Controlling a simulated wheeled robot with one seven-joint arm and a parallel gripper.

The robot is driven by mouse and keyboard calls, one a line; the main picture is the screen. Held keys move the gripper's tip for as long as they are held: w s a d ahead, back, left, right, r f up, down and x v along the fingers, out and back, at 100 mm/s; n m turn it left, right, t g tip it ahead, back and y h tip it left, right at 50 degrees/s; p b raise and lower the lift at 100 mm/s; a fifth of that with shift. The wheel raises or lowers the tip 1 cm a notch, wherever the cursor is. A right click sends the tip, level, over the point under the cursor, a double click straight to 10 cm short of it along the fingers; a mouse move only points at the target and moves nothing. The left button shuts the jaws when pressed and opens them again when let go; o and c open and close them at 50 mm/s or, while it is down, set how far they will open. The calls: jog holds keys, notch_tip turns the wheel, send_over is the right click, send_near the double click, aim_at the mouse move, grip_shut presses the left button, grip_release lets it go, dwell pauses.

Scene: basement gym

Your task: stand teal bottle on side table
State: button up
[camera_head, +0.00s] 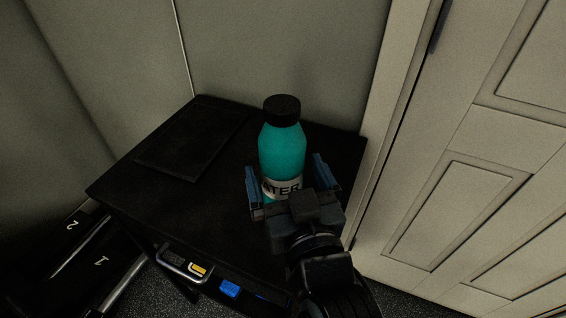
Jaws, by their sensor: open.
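The teal bottle (283,150) has a black cap and a pale label with dark letters. It stands upright on the black side table (140,189), towards its right part. My gripper (286,172) is open, with one blue-grey finger on each side of the bottle's lower part. I cannot tell whether either finger touches it. The gripper's body hides the bottle's base and the front right part of the table top.
A flat dark panel (192,148) lies on the table's left part. A pale panelled door (460,190) stands close on the right, and a plain wall is behind. Numbered dark equipment (90,250) is at lower left. A yellow item (198,270) and a blue item (229,288) sit below the table's front edge.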

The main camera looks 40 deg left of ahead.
jog(key=v, duration=0.9)
jog(key=shift+s, duration=0.2)
jog(key=shift+d, duration=0.15)
jog(key=s+d+f+m+t+h, duration=0.2)
jog(key=s+d+f+m+h, duration=0.15)
jog(key=d, duration=0.75)
jog(key=s+d+f+m+t+h, duration=0.2)
jog(key=d+f+h, duration=0.2)
jog(key=d, duration=0.8)
jog(key=s+d+r+m+h, duration=0.1)
jog(key=s+d+m+h, duration=0.1)
jog(key=s+d, duration=0.3)
jog(key=s+d+r+m+h, duration=0.1)
jog(key=s+d+m+h, duration=0.2)
jog(key=s+d, duration=0.3)
jog(key=s+h, duration=0.1)
jog(key=s, duration=0.3)
jog(key=shift+s+h, duration=0.25)
jog(key=shift+h, duration=0.1)
jog(key=shift+r, duration=0.1)
notch_tip(320, 180, up, 3)
jog(key=p, duration=0.3)
jog(key=shift+r, duration=0.15)
